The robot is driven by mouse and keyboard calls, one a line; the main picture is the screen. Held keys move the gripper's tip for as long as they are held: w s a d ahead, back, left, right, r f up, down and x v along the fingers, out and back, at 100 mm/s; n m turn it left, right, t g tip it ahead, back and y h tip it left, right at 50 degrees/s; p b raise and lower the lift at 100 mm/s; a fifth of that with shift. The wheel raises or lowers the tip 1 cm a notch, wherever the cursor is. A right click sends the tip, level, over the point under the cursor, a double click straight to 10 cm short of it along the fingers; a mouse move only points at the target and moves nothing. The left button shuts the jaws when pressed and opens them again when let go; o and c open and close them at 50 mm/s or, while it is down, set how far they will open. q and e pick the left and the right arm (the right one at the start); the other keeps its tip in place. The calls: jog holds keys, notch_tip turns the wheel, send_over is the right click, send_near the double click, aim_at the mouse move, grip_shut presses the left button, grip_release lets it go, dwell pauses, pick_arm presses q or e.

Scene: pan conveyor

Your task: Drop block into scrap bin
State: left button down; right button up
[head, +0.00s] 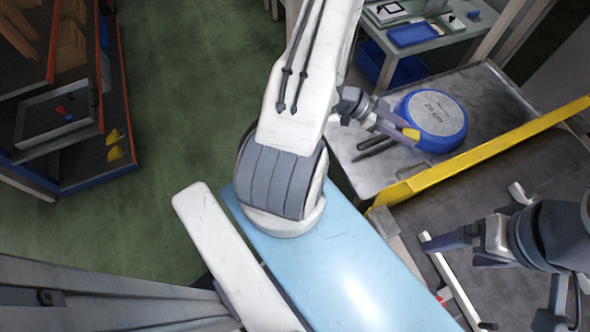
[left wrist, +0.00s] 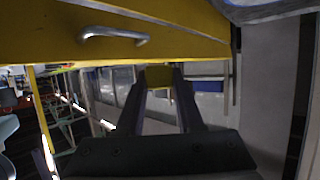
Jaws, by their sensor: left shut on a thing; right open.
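My left gripper (head: 408,130) reaches over the grey metal surface, close to the left edge of a blue round pan. It is shut on a small yellow block (head: 411,134). The block also shows between the fingertips in the left wrist view (left wrist: 157,76). My right gripper (head: 462,250) is at the lower right, open and empty, above a dark flat surface. I cannot make out a scrap bin for certain in either view.
The blue pan (head: 437,112), marked 20 cm, lies on the metal surface (head: 475,85). A yellow rail (head: 480,155) runs along its near side. A dark handle-like bar (head: 375,147) lies near the pan. A shelf rack (head: 90,150) stands left, with green floor between.

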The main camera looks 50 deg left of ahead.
pick_arm(q)
jog(key=s+a+f+n+t+y+b, duration=0.1)
jog(key=s+a+f+b, duration=0.1)
jog(key=a+f+b, duration=0.1)
jog(key=s+a+f+n+t+y+b, duration=0.1)
jog(key=s+a+f+n+b, duration=0.1)
jog(key=a+f, duration=0.4)
jog(key=s+a+f+n+t+y+b, duration=0.1)
jog(key=s+a+f+b, duration=0.2)
jog(key=a, duration=0.3)
jog(key=shift+s+a+f+n+t+y+b, duration=0.15)
jog(key=shift+f+t+y+b, duration=0.05)
jog(key=shift+f, duration=0.15)
jog(key=shift+s+a+f+n+t+y+b, duration=0.1)
jog(key=shift+a+f+n+t+y+b, duration=0.1)
jog(key=shift+f, duration=0.1)
jog(key=s+a+f+n+t+y+b, duration=0.1)
jog(key=s+a+f+n+y+b, duration=0.1)
jog(key=s+a+f+b, duration=0.2)
jog(key=s+a+f+n+y+b, duration=0.2)
jog(key=s+f+b, duration=0.6)
jog(key=f, duration=0.4)
jog(key=shift+s+a+f+t+y, duration=0.35)
jog(key=shift+a+y, duration=0.25)
jog(key=shift+a, duration=0.45)
jog(key=shift+c, duration=2.3)
grip_release()
